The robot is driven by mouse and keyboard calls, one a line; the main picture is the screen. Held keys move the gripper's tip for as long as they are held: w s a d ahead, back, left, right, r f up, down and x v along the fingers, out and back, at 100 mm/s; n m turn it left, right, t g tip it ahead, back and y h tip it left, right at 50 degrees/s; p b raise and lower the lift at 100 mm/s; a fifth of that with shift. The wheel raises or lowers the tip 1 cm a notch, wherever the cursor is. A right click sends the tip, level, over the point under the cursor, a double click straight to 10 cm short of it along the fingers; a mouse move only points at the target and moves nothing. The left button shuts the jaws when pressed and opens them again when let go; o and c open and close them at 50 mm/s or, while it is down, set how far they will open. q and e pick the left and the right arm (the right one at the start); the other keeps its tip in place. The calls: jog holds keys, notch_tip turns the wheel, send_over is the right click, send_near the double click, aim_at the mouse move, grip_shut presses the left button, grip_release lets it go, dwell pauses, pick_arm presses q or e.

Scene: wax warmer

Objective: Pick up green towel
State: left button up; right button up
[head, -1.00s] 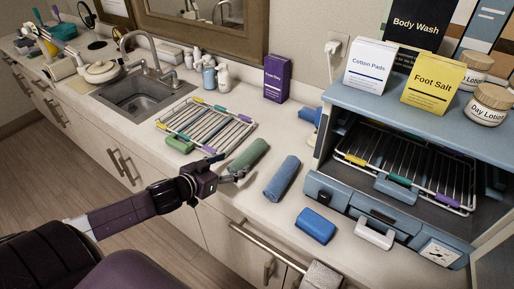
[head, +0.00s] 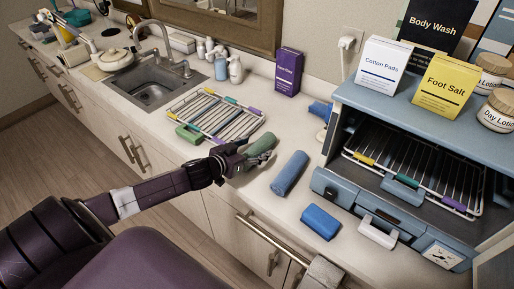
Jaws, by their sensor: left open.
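The rolled green towel (head: 262,144) lies on the counter, right of the wire rack and left of a rolled blue towel. My left gripper (head: 250,160) is at the green towel's near end, with its fingers beside or over that end. The fingers are open. They cover part of the towel's near end, and I cannot tell whether they touch it. My right gripper is not in view.
The rolled blue towel (head: 290,173) lies close on the right. A wire rack (head: 213,117) with coloured clips lies on the left. A blue block (head: 321,222) and the blue warmer cabinet (head: 440,95) stand to the right. The sink (head: 150,92) is further left.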

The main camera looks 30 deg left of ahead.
pick_arm(q)
jog(key=shift+x, duration=0.8)
jog(key=shift+c, duration=0.7)
jog(key=c, duration=1.2)
